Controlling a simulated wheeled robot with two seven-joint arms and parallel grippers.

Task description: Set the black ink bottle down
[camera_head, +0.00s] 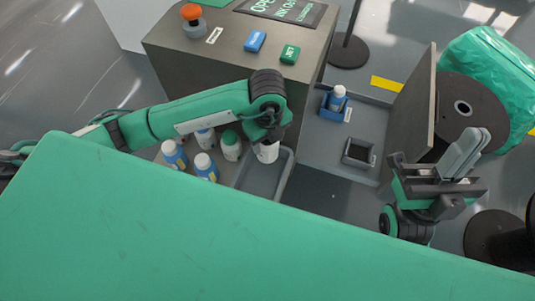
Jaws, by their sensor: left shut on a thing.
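My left gripper (269,137) is shut on a bottle (267,154), the black ink bottle as far as I can tell. Its pale lower body shows below the fingers; the gripper hides its top. The bottle appears upright over the back end of a grey tray (242,185); I cannot tell whether it touches anything. An empty square black holder (358,152) sits on the grey surface to the right. My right gripper (463,153) is away at the right, apart from the bottles; its pale fingers look close together and hold nothing visible.
A blue holder (328,106) contains another bottle (338,96). An upright panel (414,112) and black spool (472,108) stand right. A control box (230,50) rises behind.

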